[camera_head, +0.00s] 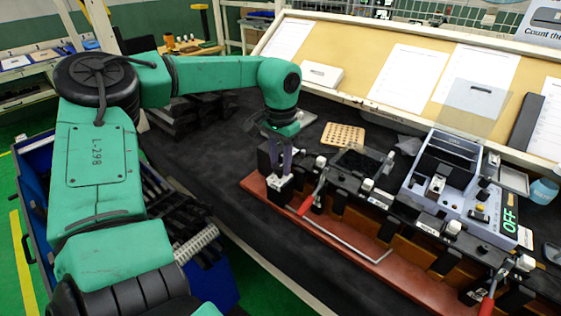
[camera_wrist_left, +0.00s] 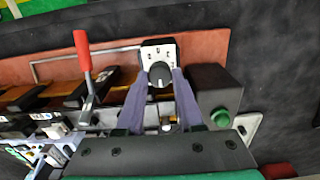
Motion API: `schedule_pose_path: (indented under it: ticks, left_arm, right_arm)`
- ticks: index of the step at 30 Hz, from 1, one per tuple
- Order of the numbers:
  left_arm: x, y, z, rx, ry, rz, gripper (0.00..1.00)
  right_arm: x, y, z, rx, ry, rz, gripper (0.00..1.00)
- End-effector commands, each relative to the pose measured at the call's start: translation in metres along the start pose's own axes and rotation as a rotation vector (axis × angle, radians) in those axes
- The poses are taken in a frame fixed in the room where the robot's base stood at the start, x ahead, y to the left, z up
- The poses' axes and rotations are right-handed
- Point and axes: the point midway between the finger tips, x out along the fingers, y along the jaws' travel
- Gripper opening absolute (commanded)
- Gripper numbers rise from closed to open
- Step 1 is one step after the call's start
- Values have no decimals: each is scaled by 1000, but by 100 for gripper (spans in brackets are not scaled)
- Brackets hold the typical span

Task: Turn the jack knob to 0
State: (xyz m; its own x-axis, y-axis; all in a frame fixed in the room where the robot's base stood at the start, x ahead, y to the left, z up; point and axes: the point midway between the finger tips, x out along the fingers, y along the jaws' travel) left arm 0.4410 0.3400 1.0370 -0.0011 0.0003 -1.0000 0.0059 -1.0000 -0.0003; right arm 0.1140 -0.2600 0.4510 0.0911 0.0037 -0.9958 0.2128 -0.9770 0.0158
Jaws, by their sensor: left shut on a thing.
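The jack knob (camera_wrist_left: 159,74) is a dark round knob on a white plate (camera_wrist_left: 158,52) with dark dots, at the top middle of the left wrist view. In the head view the white plate (camera_head: 281,183) sits at the left end of the red-brown fixture base. My left gripper (camera_wrist_left: 160,84) points at the plate, its two purple-grey fingers closed around the knob's sides. It also shows in the head view (camera_head: 280,172), where its fingers hide the knob. The knob's setting is too small to read. My right gripper is out of view.
A red-handled clamp (camera_head: 308,203) stands just right of the plate; it also shows in the wrist view (camera_wrist_left: 83,50). A black block with a green button (camera_wrist_left: 220,116) is close beside my fingers. A grey control box (camera_head: 462,195) with a green "OFF" display stands at right.

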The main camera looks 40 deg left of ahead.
Motion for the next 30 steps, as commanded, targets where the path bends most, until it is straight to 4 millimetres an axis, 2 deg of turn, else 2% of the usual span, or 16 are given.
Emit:
schedule_pose_path:
  ticks: [3, 4, 5, 6, 15, 20, 25, 30]
  left_arm:
    - [-3, 0, -2, 0, 11, -1, 0]
    - [-3, 0, -2, 0, 11, -1, 48]
    - [-3, 0, -2, 0, 10, -1, 59]
    - [-3, 0, -2, 0, 9, 0, 66]
    - [-2, 0, -1, -1, 3, 0, 66]
    - [-18, 0, -1, -1, 5, 1, 66]
    - [-64, 0, -1, -3, 8, 2, 66]
    - [-118, 0, -1, -1, 4, 2, 66]
  right_arm:
    - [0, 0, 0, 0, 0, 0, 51]
    - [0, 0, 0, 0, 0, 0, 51]
    - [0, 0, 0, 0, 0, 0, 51]
    - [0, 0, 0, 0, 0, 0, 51]
    - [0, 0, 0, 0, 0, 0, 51]
    - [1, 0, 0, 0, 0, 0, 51]
    - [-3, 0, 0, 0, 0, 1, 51]
    - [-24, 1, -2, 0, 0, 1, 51]
